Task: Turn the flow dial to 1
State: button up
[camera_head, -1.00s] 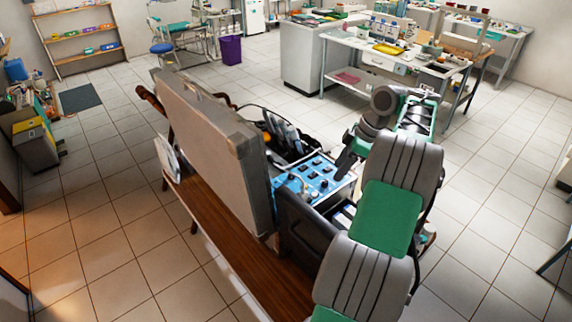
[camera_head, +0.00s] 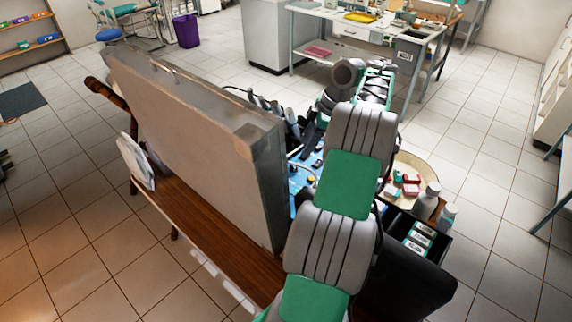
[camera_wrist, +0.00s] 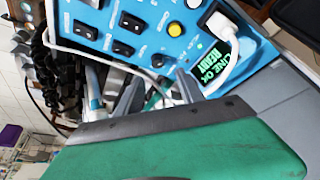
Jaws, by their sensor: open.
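The blue control panel (camera_wrist: 150,22) fills the top of the wrist view, tilted, with several black rocker switches, a yellow button (camera_wrist: 174,28) and a lit green label (camera_wrist: 217,66). A black round knob (camera_wrist: 158,60) sits near the panel's lower edge; I cannot read a scale, so I cannot tell whether it is the flow dial or where it points. My gripper (camera_wrist: 160,92) is open, its grey fingers just below the panel edge in the picture, near this knob. In the head view the panel (camera_head: 298,178) is mostly hidden behind my arm and the case.
The large grey case lid (camera_head: 195,140) stands upright left of the panel on a brown wooden bench (camera_head: 205,225). White cables cross the panel. A round tray (camera_head: 415,170), white bottles (camera_head: 427,200) and a dark box of packets (camera_head: 418,238) lie to the right.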

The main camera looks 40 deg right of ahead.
aim_at(294, 164)
jog(key=b+x, duration=0.2)
jog(key=x, duration=0.2)
jog(key=b+x, duration=0.2)
jog(key=x, duration=0.2)
jog(key=shift+w+f, duration=0.35)
jog(key=shift+c, duration=0.2)
grip_shut()
